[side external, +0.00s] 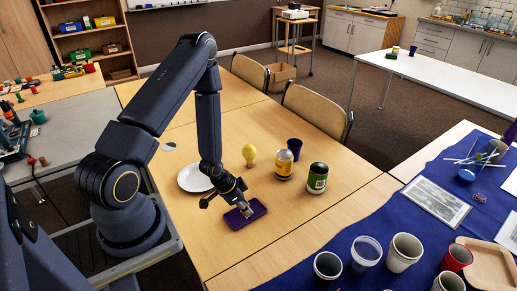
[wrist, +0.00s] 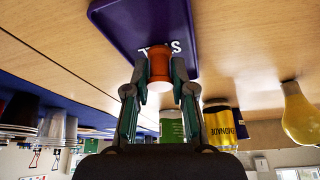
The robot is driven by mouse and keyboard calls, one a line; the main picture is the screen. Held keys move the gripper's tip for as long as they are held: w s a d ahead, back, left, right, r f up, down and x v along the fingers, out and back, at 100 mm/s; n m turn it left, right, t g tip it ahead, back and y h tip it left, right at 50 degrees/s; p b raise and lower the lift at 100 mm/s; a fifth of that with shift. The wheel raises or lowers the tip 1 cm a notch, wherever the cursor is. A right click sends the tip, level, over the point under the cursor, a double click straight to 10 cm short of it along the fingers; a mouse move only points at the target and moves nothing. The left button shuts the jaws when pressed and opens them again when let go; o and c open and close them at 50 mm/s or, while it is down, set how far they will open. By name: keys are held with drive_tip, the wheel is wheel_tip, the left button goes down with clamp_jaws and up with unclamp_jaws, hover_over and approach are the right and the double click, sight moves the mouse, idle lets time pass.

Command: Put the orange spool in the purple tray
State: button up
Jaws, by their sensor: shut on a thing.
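The orange spool (wrist: 160,68) is between the two fingers of my gripper (wrist: 160,82) in the wrist view. My gripper is shut on it. The purple tray (wrist: 115,22) lies flat on the wooden table behind the spool in that view, with white lettering partly covered by the spool. In the side external view my gripper (side external: 243,209) points down over the purple tray (side external: 260,207), and the spool cannot be made out there. I cannot tell whether the spool touches the tray floor or is just above it.
A white plate (side external: 192,178) lies left of the tray. A yellow bulb (side external: 249,153), a yellow can (side external: 284,166), a green can (side external: 317,179) and a dark blue cup (side external: 294,146) stand behind it. Cups stand on the blue cloth (side external: 300,270) at right. Bare table surrounds the tray's right side.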

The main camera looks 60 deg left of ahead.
drive_tip(key=shift+f, duration=0.15)
drive_tip(key=o, duration=0.7)
wheel_tip(320, 180, up, 27)
drive_tip(key=y, duration=0.3)
drive_tip(key=s+d+r+n+t+h, duration=0.1)
drive_tip(key=s+d+r+n+h, duration=0.1)
drive_tip(key=s+d+r, duration=0.7)
drive_tip(key=v, duration=0.4)
drive_tip(key=shift+r, duration=0.2)
